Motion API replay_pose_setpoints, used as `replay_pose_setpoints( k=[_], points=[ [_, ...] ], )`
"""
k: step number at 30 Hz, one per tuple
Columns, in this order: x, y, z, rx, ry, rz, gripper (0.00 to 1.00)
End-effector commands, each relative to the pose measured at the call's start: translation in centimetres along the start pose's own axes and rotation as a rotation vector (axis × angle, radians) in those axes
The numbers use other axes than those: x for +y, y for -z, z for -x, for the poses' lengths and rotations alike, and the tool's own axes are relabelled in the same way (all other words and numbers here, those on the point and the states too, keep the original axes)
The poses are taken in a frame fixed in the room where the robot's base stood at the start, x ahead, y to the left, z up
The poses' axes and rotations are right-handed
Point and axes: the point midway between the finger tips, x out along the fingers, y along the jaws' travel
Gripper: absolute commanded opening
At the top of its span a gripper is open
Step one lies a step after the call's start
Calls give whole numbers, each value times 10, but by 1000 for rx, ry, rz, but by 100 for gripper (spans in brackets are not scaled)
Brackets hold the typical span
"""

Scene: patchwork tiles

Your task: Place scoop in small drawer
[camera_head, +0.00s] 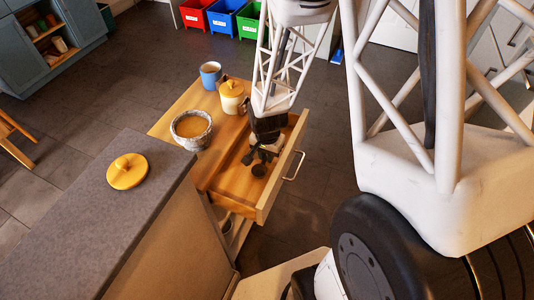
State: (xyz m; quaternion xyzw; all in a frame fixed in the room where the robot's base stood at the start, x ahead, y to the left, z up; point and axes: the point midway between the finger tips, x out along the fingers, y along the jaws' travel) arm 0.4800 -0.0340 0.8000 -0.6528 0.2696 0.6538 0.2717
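The small drawer (268,204) is pulled open from a wooden cabinet, in the middle of the head view. My gripper (264,152) points down at the drawer's inside, near its middle. A small dark scoop (259,170) shows just below the fingers, within the drawer's outline. The fingers are small and partly hidden by the dark wrist, so I cannot tell whether they are open or shut, or whether they touch the scoop. I also cannot tell whether the scoop rests on the drawer floor.
On the wooden top are a grey bowl (183,124), a cream jar with a yellow lid (232,97) and a blue mug (210,77). A yellow lid (127,172) lies on the grey counter (85,225) at left. Red, blue and green bins stand at the back.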

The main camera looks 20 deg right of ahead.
Motion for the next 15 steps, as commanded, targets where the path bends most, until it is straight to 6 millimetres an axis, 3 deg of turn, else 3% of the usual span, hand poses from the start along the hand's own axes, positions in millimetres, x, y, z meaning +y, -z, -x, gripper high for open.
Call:
replay_pose_setpoints(
  k=[4, 15],
  points=[
    [0, 0, 0, 0, 0, 0, 39],
    [0, 0, 3, 0, 0, 0, 39]
  ],
)
